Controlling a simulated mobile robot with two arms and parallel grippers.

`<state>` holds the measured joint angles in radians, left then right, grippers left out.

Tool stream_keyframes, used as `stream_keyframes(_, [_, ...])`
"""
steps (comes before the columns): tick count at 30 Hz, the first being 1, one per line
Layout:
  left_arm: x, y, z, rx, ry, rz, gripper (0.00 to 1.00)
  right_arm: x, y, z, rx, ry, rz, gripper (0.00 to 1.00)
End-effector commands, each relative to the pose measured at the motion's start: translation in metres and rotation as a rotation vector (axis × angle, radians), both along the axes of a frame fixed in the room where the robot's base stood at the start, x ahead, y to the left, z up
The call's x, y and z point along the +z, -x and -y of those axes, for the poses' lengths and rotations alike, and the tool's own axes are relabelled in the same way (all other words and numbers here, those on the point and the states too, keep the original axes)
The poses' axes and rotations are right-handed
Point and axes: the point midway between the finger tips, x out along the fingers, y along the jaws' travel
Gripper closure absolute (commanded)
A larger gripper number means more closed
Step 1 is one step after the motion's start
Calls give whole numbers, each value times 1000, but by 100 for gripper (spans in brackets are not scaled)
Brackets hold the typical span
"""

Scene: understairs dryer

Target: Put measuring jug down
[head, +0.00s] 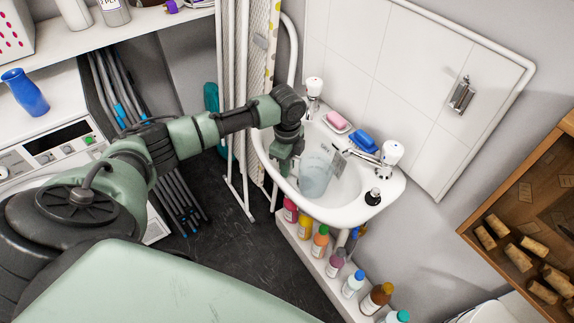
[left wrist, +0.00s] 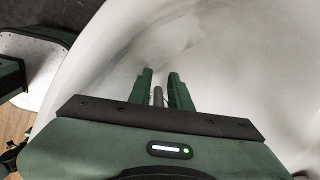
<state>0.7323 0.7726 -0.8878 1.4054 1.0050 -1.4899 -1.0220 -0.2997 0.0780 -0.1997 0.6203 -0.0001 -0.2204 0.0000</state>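The measuring jug (head: 315,178) is a clear, bluish-grey vessel standing in the white sink basin (head: 345,205), close to the basin's left side. My left gripper (head: 287,166) points down at the jug's left side. In the left wrist view, the two green fingers (left wrist: 160,82) are apart. A thin grey upright piece, perhaps the jug's handle, shows between them, with a gap on its right. The jug's body is faint against the white basin in that view. My right gripper is out of view.
A pink soap (head: 336,120), a blue sponge (head: 363,140) and two taps sit along the sink's back rim. Several coloured bottles line a ledge below. A wooden box with corks (head: 520,256) is at right.

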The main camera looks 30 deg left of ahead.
Motion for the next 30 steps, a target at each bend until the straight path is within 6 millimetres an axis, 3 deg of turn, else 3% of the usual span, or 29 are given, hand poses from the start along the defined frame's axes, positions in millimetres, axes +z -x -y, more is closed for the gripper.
stream_keyframes(1, [-12,7,5,-4,4,-19,81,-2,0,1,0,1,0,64])
stream_keyframes(5, [-1,7,4,-5,4,-19,81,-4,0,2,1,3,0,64])
stream_keyframes(15, [78,5,3,-4,2,-11,81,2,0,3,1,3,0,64])
stream_keyframes(21, [112,5,3,-3,1,-12,81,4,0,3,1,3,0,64])
stream_keyframes(30, [125,6,2,-3,1,-14,81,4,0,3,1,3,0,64])
